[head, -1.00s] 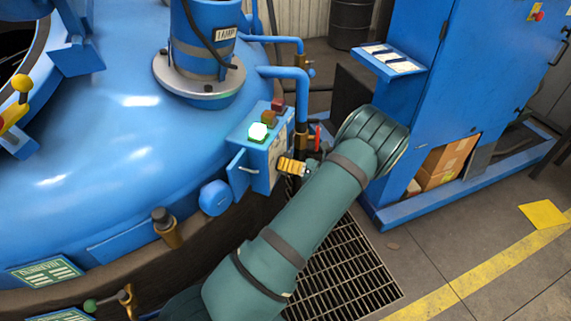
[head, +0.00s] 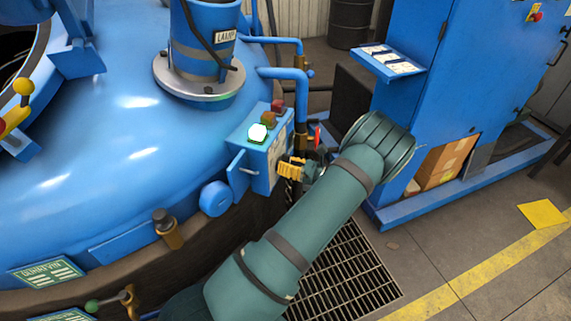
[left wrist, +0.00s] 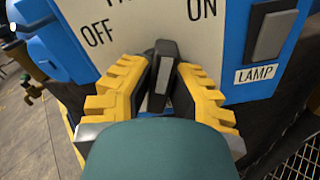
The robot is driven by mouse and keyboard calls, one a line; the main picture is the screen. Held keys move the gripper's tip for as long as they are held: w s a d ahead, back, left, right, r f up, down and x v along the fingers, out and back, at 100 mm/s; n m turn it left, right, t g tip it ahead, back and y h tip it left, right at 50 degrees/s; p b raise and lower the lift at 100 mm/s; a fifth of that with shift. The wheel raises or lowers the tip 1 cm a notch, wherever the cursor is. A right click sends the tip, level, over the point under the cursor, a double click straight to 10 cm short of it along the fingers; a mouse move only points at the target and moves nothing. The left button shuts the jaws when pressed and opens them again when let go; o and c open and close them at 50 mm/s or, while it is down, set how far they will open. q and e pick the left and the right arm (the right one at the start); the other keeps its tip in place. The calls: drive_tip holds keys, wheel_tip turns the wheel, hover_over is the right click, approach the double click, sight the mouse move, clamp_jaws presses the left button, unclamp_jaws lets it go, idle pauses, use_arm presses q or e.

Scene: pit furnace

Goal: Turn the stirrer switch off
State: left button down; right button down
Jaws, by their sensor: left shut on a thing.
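The stirrer switch (left wrist: 164,75) is a dark lever with a grey face on a white plate (left wrist: 140,25), in the left wrist view. It stands nearly upright, between the word OFF on the left and ON on the right. The yellow fingers of my left gripper (left wrist: 160,95) are shut on the lever, one on each side. In the head view my left gripper (head: 292,169) is at the right face of the blue control box (head: 245,157); the switch is hidden there. A green light (head: 258,132) glows on the box top. My right gripper is out of view.
A grey rocker labelled LAMP (left wrist: 272,35) sits right of the switch plate. Blue pipes and a red-handled valve (head: 317,137) stand close behind the gripper. A blue cabinet (head: 450,90) stands to the right. Floor grating (head: 350,275) lies below my arm.

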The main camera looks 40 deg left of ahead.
use_arm(q)
drive_tip(key=n, duration=0.3)
drive_tip(key=shift+n, duration=0.4)
drive_tip(key=n, duration=0.3)
drive_tip(key=shift+s+n, duration=0.1)
drive_tip(key=shift+n, duration=0.2)
drive_tip(key=n+b, duration=0.1)
drive_tip(key=n, duration=0.4)
drive_tip(key=shift+n, duration=0.7)
drive_tip(key=c, duration=0.9)
unclamp_jaws()
